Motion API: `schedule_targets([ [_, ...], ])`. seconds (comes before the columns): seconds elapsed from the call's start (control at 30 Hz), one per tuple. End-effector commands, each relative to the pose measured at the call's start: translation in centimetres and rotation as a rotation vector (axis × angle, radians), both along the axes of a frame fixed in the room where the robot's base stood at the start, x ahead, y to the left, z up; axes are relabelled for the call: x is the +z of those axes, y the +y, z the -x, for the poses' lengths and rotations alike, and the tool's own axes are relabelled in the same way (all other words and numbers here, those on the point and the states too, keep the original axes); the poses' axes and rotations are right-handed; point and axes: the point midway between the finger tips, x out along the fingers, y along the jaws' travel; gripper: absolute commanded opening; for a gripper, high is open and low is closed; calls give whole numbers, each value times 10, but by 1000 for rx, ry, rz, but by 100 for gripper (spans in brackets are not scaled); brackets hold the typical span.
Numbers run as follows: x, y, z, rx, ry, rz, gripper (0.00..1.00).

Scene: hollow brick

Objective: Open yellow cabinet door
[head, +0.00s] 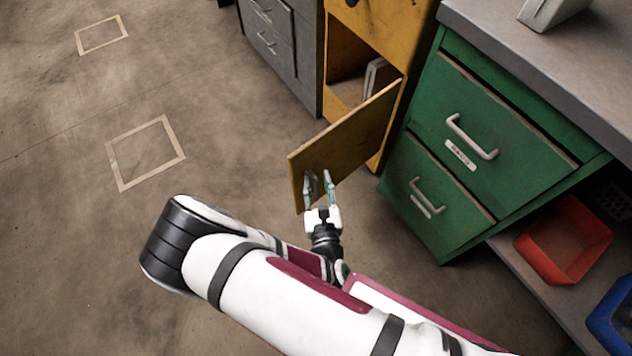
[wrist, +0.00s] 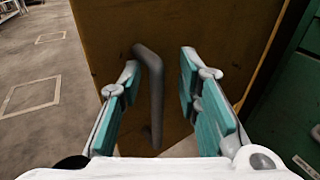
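The yellow cabinet (head: 412,28) stands between grey drawers and a green drawer unit. Its lower door (head: 352,138) is swung well open, and part of the dark inside shows. My gripper (head: 318,176) is at the outer face of the door near its free edge. In the wrist view, a grey vertical bar handle (wrist: 155,95) stands out from the door between my two fingers. The fingers are apart, and the handle is nearer the left finger. I cannot tell whether that finger touches it.
The green drawer unit (head: 470,130) stands close on the right, with a red bin (head: 563,240) and a blue bin (head: 612,318) beside it. Grey drawers (head: 280,45) stand left of the cabinet. The floor on the left is clear, with taped squares (head: 146,153).

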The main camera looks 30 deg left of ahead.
Motion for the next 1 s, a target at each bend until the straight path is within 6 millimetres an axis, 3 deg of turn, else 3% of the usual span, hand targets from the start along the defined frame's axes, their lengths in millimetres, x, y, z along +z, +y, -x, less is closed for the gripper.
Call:
schedule_targets([
  [0.03, 47, 11, -9, 7, -81, -72, 31],
  [0.2, 70, 10, -8, 8, -75, -66, 31],
  [0.4, 82, 9, -7, 9, -72, -62, 31],
  [1.0, 84, 9, -9, 0, -71, -65, 31],
])
